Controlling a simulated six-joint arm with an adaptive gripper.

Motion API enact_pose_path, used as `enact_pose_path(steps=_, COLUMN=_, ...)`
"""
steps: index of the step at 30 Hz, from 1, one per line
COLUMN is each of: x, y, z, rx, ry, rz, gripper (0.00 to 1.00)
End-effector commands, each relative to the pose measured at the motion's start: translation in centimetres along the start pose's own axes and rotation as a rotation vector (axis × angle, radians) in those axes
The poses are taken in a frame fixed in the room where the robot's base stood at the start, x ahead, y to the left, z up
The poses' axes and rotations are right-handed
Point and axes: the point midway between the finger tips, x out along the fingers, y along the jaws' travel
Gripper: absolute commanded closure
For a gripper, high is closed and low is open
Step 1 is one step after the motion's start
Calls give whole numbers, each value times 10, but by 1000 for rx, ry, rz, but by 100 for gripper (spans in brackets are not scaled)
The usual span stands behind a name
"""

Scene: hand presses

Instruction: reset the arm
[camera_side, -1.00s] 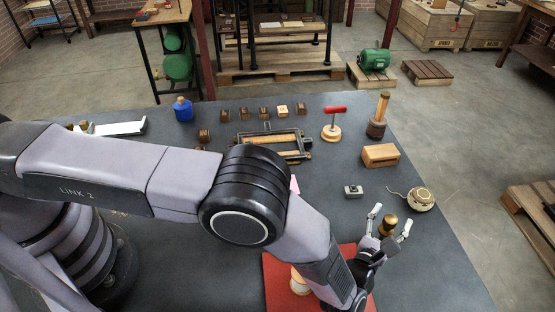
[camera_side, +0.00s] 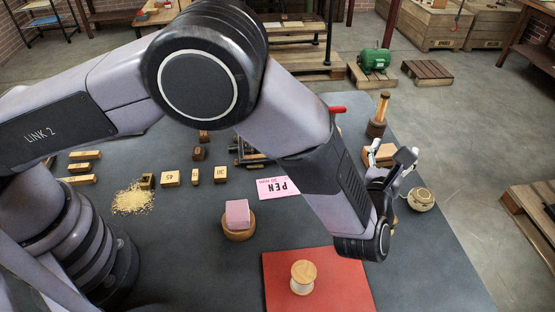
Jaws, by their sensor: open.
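My gripper (camera_side: 391,150) is raised over the right part of the dark table. Its fingers are spread, and I see nothing held between them. The wooden block (camera_side: 385,158) lies behind the fingers in this view and is partly hidden. The round cream object with a cord (camera_side: 421,199) sits just right of and below the gripper. The brass-coloured knob is mostly hidden behind my wrist. My arm spans the picture from the left, bent high at the elbow.
A red mat (camera_side: 276,275) with a wooden spool (camera_side: 303,277) lies at the front. A wooden-handled tool (camera_side: 378,115) stands behind.

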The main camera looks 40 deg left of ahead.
Motion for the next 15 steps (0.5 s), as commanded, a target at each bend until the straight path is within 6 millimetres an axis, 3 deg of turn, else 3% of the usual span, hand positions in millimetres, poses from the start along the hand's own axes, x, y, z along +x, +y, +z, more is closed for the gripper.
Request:
enact_pose_path(steps=1, x=15, y=22, z=28, rx=-62, ry=13, rz=84, gripper=43)
enact_pose_path(steps=3, x=31, y=62, z=65, rx=-163, ry=44, rz=218, gripper=43)
enact_pose_path(steps=8, x=40, y=168, z=141, rx=-446, ry=112, rz=542, gripper=43)
enact_pose_path(steps=11, x=25, y=237, z=180, rx=-661, ry=144, rz=744, gripper=43)
enact_pose_path(steps=15, x=-20, y=320, z=219, rx=-995, ry=172, rz=1000, gripper=43)
